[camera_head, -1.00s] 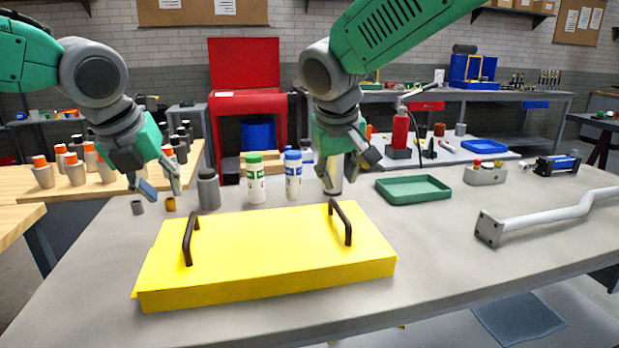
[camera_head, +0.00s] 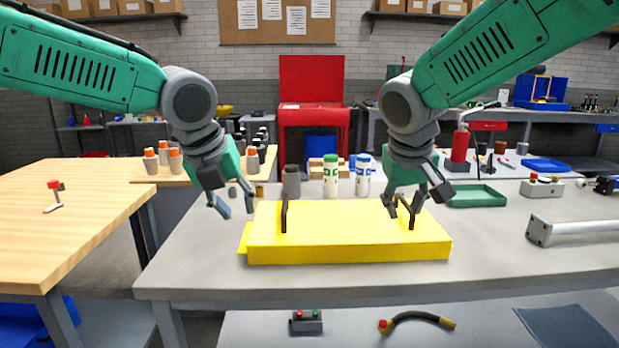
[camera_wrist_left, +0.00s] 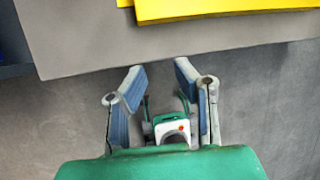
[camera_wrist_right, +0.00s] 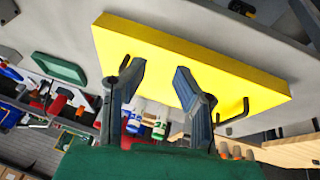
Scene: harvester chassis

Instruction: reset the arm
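My left gripper (camera_head: 237,205) is open and empty in the head view, left of the yellow panel (camera_head: 340,236). In the left wrist view its two fingers (camera_wrist_left: 160,85) stand apart, with the panel's edge (camera_wrist_left: 220,10) beyond them. The left handle (camera_head: 284,215) stands clear of both grippers.
A grey cylinder (camera_head: 291,181), a green-capped bottle (camera_head: 331,177) and a blue-capped bottle (camera_head: 363,176) stand behind the panel. A green tray (camera_head: 474,196) and a grey pipe (camera_head: 570,229) are to the right. A wooden table (camera_head: 70,205) stands left.

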